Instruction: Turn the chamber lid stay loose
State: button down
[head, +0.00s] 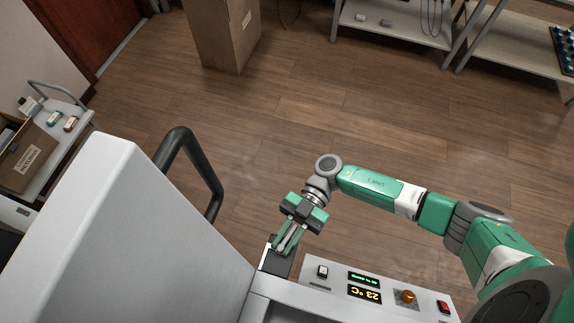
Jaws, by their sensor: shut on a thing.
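The chamber's large pale grey lid (140,235) stands raised at the left, with a black bar handle (205,170) on its far side. My gripper (286,243) is at the lid's right, above the corner by the control panel. Its fingers are shut on a light metal piece, which looks like the lid stay (289,236). The stay sits at a dark block (275,264) on the chamber's edge. The fingers hide part of the stay, and I cannot tell how it is seated.
The control panel (335,287) has a switch, displays, an orange knob (408,297) and a red switch (443,307) close to my arm. A cart (75,125) stands at far left, a cardboard box (222,35) and shelves (395,35) at the back. Open wooden floor lies between.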

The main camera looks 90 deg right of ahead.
jog(key=n+g+y+b, duration=0.1)
jog(key=n+g, duration=0.1)
jog(key=g, duration=0.1)
jog(key=n+g+y+b, duration=0.1)
jog(key=g, duration=0.1)
jog(key=w+n+g+y+b, duration=0.1)
jog(key=n+g+b, duration=0.1)
jog(key=g, duration=0.1)
jog(key=shift+d+f+n+g, duration=0.2)
jog(key=shift+f+n+g, duration=0.05)
jog(key=shift+n+g, duration=0.05)
jog(key=shift+w+r+n+g+b, duration=0.15)
jog(key=shift+n+g+b, duration=0.35)
jog(key=shift+n+g, duration=0.85)
jog(key=shift+w+r+n+g+b, duration=0.15)
jog(key=shift+n+g+b, duration=0.5)
jog(key=shift+g, duration=1.2)
jog(key=shift+f+n+g+h, duration=0.1)
jog(key=shift+n+g+h, duration=0.2)
jog(key=shift+n, duration=0.1)
jog(key=c, duration=1.5)
grip_release()
jog(key=shift+o, duration=0.2)
